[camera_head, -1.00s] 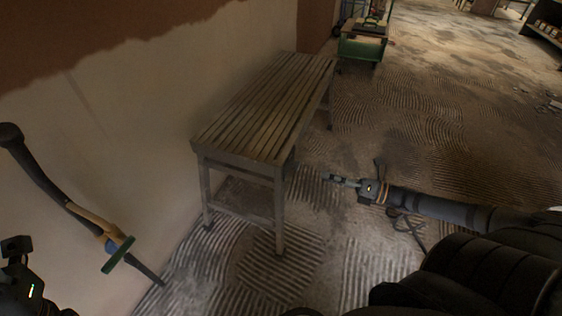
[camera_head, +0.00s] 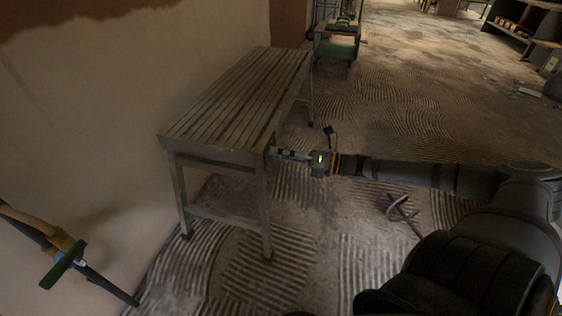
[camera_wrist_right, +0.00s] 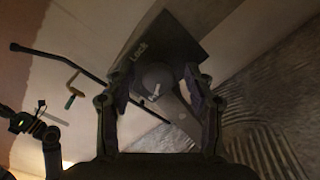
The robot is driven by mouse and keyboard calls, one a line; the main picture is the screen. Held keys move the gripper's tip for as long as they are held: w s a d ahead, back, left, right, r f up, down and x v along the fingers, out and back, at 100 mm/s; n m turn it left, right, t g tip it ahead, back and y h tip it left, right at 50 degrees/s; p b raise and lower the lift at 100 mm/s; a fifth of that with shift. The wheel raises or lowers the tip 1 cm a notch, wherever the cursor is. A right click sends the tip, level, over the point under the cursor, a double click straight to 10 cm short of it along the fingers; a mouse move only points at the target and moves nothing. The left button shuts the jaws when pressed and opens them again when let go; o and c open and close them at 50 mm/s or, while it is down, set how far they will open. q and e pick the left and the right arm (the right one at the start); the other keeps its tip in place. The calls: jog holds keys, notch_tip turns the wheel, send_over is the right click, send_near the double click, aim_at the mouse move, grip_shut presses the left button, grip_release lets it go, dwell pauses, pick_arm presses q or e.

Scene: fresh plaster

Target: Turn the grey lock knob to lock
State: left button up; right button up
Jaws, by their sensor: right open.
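The grey lock knob (camera_wrist_right: 157,80) shows in the right wrist view as a round grey disc with a pale pointer mark. It sits on a dark panel (camera_wrist_right: 178,40) with the word "Lock" beside the knob. My right gripper (camera_wrist_right: 160,88) is open, with one finger on each side of the knob in that picture; I cannot tell whether they touch it. In the head view my right gripper (camera_head: 275,153) is at the near right side of the slatted bench, just below its top; the knob is hidden there. Part of my left arm shows at the left of the wrist view; its jaws are unclear.
The slatted bench (camera_head: 235,100) stands along the plastered wall. A green cart (camera_head: 337,48) stands behind. The ridged floor to the right is mostly open.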

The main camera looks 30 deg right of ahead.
grip_shut()
dwell(0.4)
